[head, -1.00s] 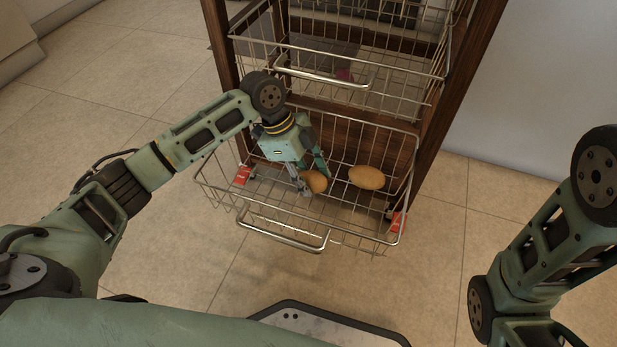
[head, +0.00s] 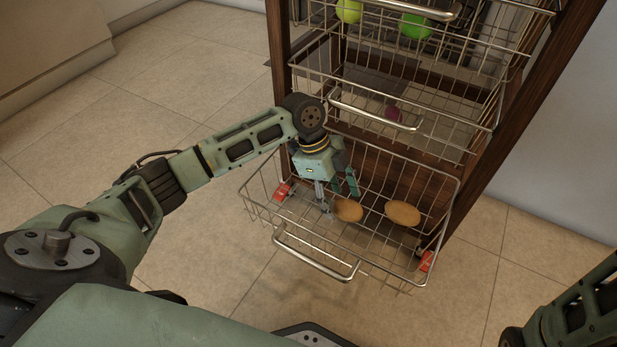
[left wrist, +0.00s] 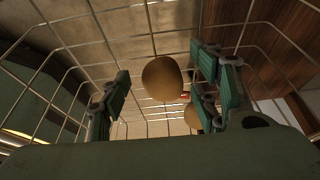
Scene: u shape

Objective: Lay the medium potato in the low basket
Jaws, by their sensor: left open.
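The low basket (head: 277,217) is a pulled-out wire basket at the bottom of the wooden rack. Two brown potatoes lie in it: a left potato (head: 348,210) and a right potato (head: 402,214). I cannot tell from size which is the medium one. My left gripper (head: 339,195) points down into the basket, open, just above and behind the left potato. In the left wrist view, the nearer potato (left wrist: 162,78) shows between the spread fingers, apart from them. The other potato (left wrist: 192,117) is partly hidden behind a finger. My right gripper is out of view.
A middle wire basket (head: 375,117) with a small pink item (head: 393,113) hangs above. An upper basket holds a yellow-green ball (head: 349,10) and a green item (head: 415,26). The basket's front handle (head: 315,262) faces me. Tiled floor left is clear.

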